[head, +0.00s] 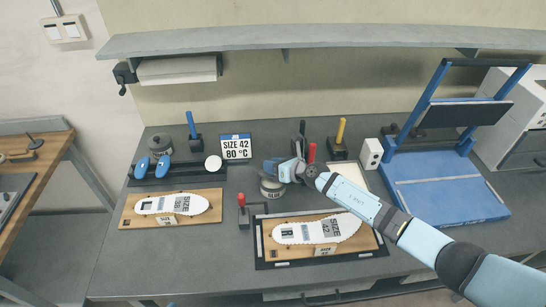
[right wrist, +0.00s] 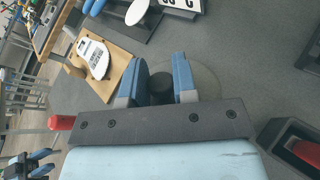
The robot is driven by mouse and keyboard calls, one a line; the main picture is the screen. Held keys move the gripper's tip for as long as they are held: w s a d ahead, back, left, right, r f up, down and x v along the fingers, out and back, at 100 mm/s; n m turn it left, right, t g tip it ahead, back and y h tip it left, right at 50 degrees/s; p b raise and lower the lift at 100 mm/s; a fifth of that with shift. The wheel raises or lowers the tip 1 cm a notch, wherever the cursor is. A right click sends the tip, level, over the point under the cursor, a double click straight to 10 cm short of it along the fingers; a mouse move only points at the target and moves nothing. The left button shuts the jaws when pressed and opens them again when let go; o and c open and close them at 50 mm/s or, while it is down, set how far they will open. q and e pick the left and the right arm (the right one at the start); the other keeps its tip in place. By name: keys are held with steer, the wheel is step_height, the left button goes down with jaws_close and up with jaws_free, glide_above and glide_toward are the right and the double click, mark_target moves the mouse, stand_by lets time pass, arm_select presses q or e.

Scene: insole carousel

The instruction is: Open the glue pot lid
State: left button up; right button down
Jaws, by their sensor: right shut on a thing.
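The grey glue pot (head: 272,190), labelled GLUE, stands on the dark bench near the middle in the head view. My right gripper (head: 276,169) reaches in from the right and is over the pot's top. In the right wrist view, its blue fingers (right wrist: 160,85) are shut on the dark knob of the glue pot lid. Part of the round grey-green lid (right wrist: 207,82) shows beside the fingers. I cannot tell whether the lid is seated or lifted. A small blue-grey part, probably my left gripper (right wrist: 30,163), shows at the lower left of the wrist view; its jaws are unclear.
A board with an insole (head: 172,220) lies left of the pot. A dark-framed board (head: 262,250) with another insole lies in front. A red-handled tool (head: 242,200) stands close to the pot. A size sign (head: 235,147) stands behind. A blue press (head: 445,185) is at right.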

steer(key=shift+w+r+m+g+p, duration=0.35)
steer(key=shift+w+m+g+p, duration=0.05)
steer(key=shift+p, duration=0.65)
steer(key=shift+f, duration=0.1)
steer(key=c, duration=1)
jaws_free()
steer(key=shift+o, duration=0.2)
steer(key=shift+d, duration=0.1)
steer(key=shift+s+d, duration=0.15)
steer(key=shift+d, duration=0.05)
steer(key=v, duration=1.3)
steer(key=shift+r+p, duration=0.4)
